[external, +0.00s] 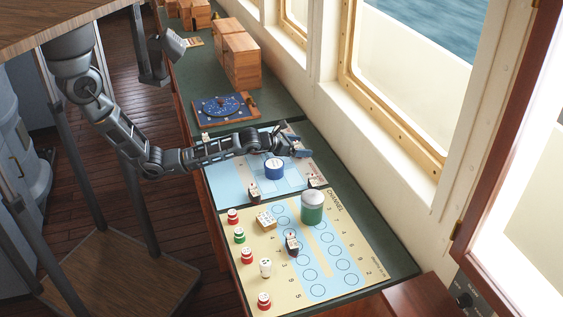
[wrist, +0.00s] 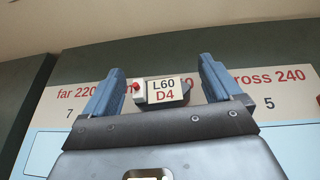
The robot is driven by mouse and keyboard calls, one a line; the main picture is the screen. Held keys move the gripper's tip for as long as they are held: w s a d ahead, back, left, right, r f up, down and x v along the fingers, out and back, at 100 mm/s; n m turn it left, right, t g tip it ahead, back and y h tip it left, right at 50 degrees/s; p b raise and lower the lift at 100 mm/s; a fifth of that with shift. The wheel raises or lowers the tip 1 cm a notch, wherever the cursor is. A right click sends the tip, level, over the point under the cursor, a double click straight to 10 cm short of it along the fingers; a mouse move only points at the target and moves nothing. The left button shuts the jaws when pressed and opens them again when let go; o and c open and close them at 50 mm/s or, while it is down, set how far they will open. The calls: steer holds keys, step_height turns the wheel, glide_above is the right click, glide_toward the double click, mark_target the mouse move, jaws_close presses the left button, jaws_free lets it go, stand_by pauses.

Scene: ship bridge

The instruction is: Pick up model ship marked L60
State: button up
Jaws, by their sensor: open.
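The model ship marked L60 (wrist: 163,92) shows in the wrist view as a small dark hull with a white block, a red top and a label reading L60 D4. It lies between the two blue fingertips of my gripper (wrist: 163,84), with gaps on both sides. My gripper is open and holds nothing. In the external view my gripper (external: 298,141) is low over the far edge of the light blue chart board (external: 222,183), on the window side. I cannot make out the L60 ship there; the gripper seems to hide it.
A blue round container (external: 274,170) stands on the board just in front of my wrist. Other small ships (external: 254,191) stand nearby. A green and silver cylinder (external: 312,207) and several buoys (external: 239,236) are on the channel board. The window wall is close on the right.

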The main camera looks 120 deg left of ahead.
steer(key=shift+w+a+f, duration=0.1)
steer(key=shift+w+a, duration=0.1)
steer(key=c, duration=1)
steer(key=shift+c, duration=0.2)
